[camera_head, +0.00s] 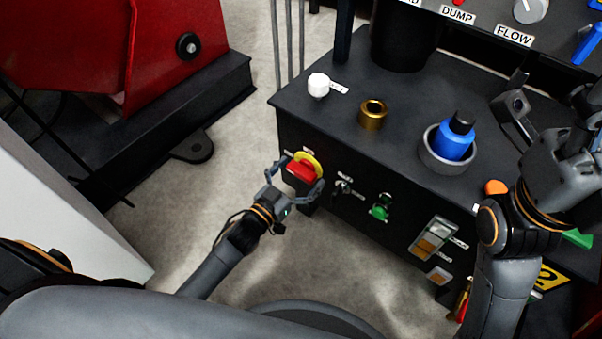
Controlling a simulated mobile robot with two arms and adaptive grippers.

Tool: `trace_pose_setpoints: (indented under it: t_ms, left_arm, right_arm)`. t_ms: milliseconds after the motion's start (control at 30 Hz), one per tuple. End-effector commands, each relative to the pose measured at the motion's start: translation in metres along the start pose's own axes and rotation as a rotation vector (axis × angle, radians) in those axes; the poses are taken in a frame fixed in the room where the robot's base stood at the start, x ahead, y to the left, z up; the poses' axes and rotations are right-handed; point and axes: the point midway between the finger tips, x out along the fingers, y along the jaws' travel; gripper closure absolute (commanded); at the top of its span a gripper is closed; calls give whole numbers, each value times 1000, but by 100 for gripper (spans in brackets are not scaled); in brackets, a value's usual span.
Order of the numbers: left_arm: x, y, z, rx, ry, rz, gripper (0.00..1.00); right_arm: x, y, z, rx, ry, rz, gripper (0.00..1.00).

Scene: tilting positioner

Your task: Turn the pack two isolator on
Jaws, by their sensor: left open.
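A red handle on a yellow round plate (303,168) sits on the front face of the dark cabinet, at its left end. Its label is too small to read, so I cannot tell whether it is the pack two isolator. My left gripper (296,180) is open, with its fingers on either side of the red handle. I cannot tell whether they touch it. My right gripper (548,108) is raised over the cabinet's right side, fingers spread and apparently empty. A yellow plate with a 2 (550,278) shows low on the right, partly hidden by my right arm.
The cabinet top (400,110) holds a white knob (318,86), a brass ring (373,114) and a blue part in a grey cup (454,140). A green switch (380,211) and amber rocker (428,244) are on its front. Red machinery (170,50) stands left.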

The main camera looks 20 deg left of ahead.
Motion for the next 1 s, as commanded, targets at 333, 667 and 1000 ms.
trace_pose_setpoints:
  t_ms: [333, 667, 1000]
  left_arm:
    - [0, 0, 0, 0, -1, 0, 37]
    - [0, 0, 0, 12, -1, 0, 56]
    - [0, 1, -2, 167, -1, 0, 56]
  right_arm:
    - [0, 0, 0, 0, 1, 0, 36]
    - [2, 0, 0, 1, 1, 0, 36]
    - [2, 2, 1, 4, -17, 13, 36]
